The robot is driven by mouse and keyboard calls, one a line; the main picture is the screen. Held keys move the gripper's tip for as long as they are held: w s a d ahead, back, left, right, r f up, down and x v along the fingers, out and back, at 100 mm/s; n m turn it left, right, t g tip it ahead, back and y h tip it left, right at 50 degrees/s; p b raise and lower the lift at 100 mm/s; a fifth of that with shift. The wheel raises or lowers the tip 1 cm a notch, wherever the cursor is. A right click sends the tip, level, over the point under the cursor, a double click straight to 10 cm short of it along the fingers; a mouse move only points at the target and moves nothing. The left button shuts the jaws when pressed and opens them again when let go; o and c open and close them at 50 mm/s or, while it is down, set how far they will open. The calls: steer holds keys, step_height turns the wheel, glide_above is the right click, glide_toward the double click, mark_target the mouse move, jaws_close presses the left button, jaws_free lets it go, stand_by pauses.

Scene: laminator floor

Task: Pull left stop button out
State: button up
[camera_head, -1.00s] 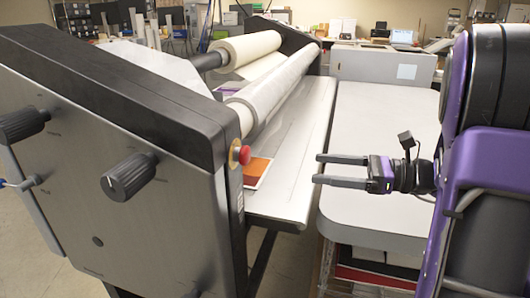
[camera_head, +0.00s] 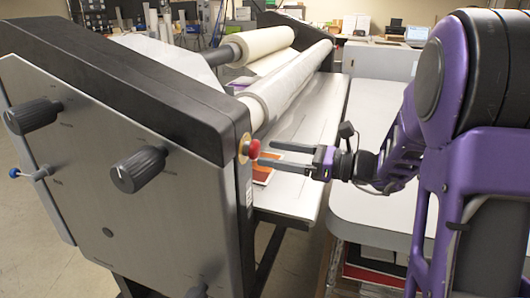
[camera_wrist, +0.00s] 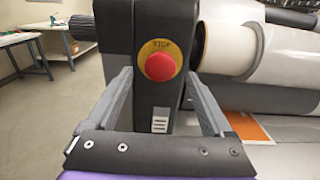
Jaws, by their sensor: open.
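The red stop button (camera_head: 252,149) sits on a brass-coloured base on the black end frame of the laminator, facing right. In the wrist view the red button (camera_wrist: 160,67) is on a yellow disc marked STOP, near the picture's middle. My gripper (camera_head: 264,154) is open, its two fingers pointing left at the button with the tips very close to it. In the wrist view my gripper (camera_wrist: 157,85) has one finger on each side of the black post below the button's height. I cannot tell whether the fingers touch anything.
The laminator (camera_head: 150,160) has black knobs on its end panel. Rolls of film (camera_head: 285,85) lie behind the button. An orange sheet (camera_head: 263,172) lies on the feed table below my gripper. A grey-white table (camera_head: 370,205) stands right of the laminator, under my arm.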

mark_target(252, 150)
steer(key=shift+x, duration=1.45)
jaws_close()
